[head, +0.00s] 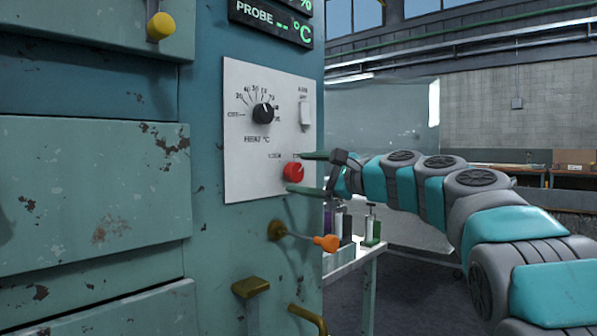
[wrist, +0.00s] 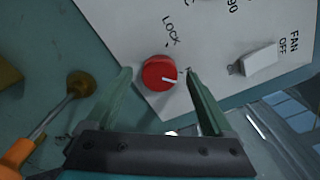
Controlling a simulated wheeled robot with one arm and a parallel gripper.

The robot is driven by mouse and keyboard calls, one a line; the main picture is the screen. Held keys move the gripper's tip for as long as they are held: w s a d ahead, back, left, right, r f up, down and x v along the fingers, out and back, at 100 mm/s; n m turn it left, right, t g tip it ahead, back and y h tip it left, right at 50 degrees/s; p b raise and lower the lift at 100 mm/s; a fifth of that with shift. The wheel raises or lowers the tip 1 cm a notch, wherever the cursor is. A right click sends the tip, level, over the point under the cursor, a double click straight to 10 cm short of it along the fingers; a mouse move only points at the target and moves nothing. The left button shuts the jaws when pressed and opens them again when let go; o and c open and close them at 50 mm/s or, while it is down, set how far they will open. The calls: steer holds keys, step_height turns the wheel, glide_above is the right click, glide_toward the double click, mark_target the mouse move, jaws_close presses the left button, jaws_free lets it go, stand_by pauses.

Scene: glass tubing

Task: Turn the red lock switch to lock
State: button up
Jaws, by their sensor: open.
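The red lock switch (head: 293,172) is a round knob low on the white control panel (head: 240,150). It also shows in the wrist view (wrist: 157,72), where its white pointer line points to the right, away from the word LOCK printed above it. A second label right of the knob is partly hidden by a finger. My gripper (head: 304,173) is open, with one green finger above and one below the knob in the head view. In the wrist view the fingertips (wrist: 159,78) stand on either side of the knob with gaps; I cannot tell how deep they reach.
The black heat knob (head: 264,113) and white fan switch (head: 305,112) sit higher on the panel. Below the panel, a brass fitting with an orange-ended lever (head: 325,242) sticks out near my gripper. A white table (head: 345,262) with small items stands behind.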

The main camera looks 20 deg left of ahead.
steer(key=shift+x, duration=0.8)
steer(key=shift+c, duration=0.4)
steer(key=c, duration=1.3)
